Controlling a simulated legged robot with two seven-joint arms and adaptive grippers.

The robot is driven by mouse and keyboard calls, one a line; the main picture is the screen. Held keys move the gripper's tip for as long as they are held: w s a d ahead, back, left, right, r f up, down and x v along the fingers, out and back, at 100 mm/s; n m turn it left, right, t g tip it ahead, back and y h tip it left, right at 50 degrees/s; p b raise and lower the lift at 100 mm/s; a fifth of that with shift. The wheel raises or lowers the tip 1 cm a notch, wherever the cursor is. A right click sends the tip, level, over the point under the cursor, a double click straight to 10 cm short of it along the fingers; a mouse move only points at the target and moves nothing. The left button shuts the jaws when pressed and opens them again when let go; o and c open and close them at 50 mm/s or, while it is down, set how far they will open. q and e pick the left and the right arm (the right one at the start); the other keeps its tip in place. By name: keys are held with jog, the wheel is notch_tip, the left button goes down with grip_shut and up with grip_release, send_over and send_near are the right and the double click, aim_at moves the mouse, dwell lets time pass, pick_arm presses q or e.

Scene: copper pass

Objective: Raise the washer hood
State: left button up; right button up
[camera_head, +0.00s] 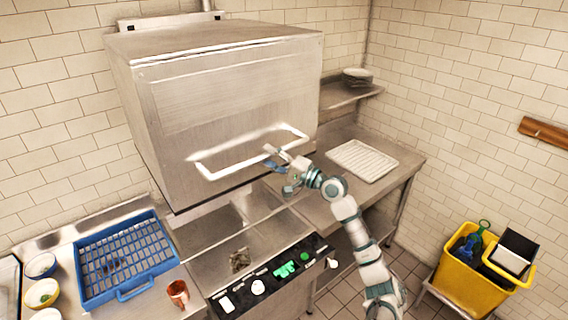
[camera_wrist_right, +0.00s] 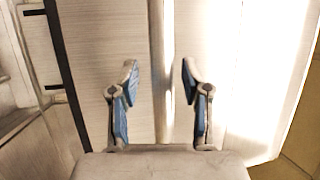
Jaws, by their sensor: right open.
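The washer hood (camera_head: 230,105) is a big brushed-steel box against the back wall. An open gap shows between its lower edge and the steel washer bed. A pale bar handle (camera_head: 225,168) runs across the lower part of its front. My right gripper (camera_head: 275,158) is at the right part of this handle, in front of the hood. In the right wrist view, my right gripper (camera_wrist_right: 159,75) is open, and a pale upright band, seemingly the handle, lies between its fingers. I cannot tell whether they touch it. The hood's steel face (camera_wrist_right: 90,60) fills much of that view. My left gripper is out of view.
A control panel (camera_head: 270,283) with green buttons fronts the washer. A blue rack (camera_head: 125,285), a copper mug (camera_head: 178,293) and bowls (camera_head: 42,292) are on the left counter. A white tray (camera_head: 361,160) lies on the right counter. A yellow bucket (camera_head: 465,284) stands at lower right.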

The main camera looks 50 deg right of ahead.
jog(key=v, duration=1.1)
jog(key=shift+d+f, duration=0.15)
jog(key=shift+d, duration=0.05)
